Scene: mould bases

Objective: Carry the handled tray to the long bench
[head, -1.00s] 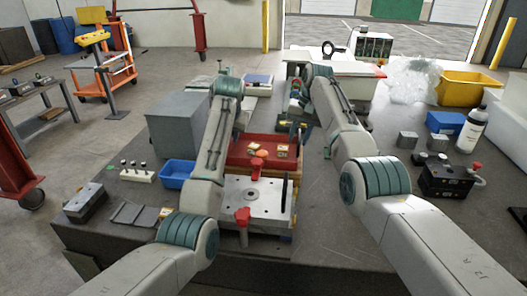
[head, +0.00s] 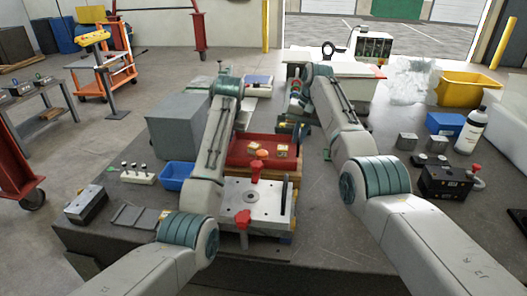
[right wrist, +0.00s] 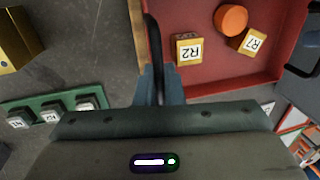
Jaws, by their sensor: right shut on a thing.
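The handled tray (head: 238,150) is red inside with a wooden side. It lies between my arms in the head view, behind a metal plate fixture; its near part is hidden. Small yellow labelled blocks and an orange round piece lie in it. The tray also shows in the right wrist view (right wrist: 215,75). My right gripper (right wrist: 158,88) is shut on the dark handle at the tray's side; in the head view it is small and dark (head: 300,127). My left gripper is mostly hidden behind its own arm at the tray's other side. I cannot tell whether the tray is lifted.
The dark grey bench (head: 335,225) carries the plate fixture (head: 262,203), a blue bin (head: 177,174), a grey box (head: 178,123), a black device (head: 445,182) and a bottle (head: 472,131). A yellow bin (head: 468,90) stands behind. Bare bench shows right of the fixture.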

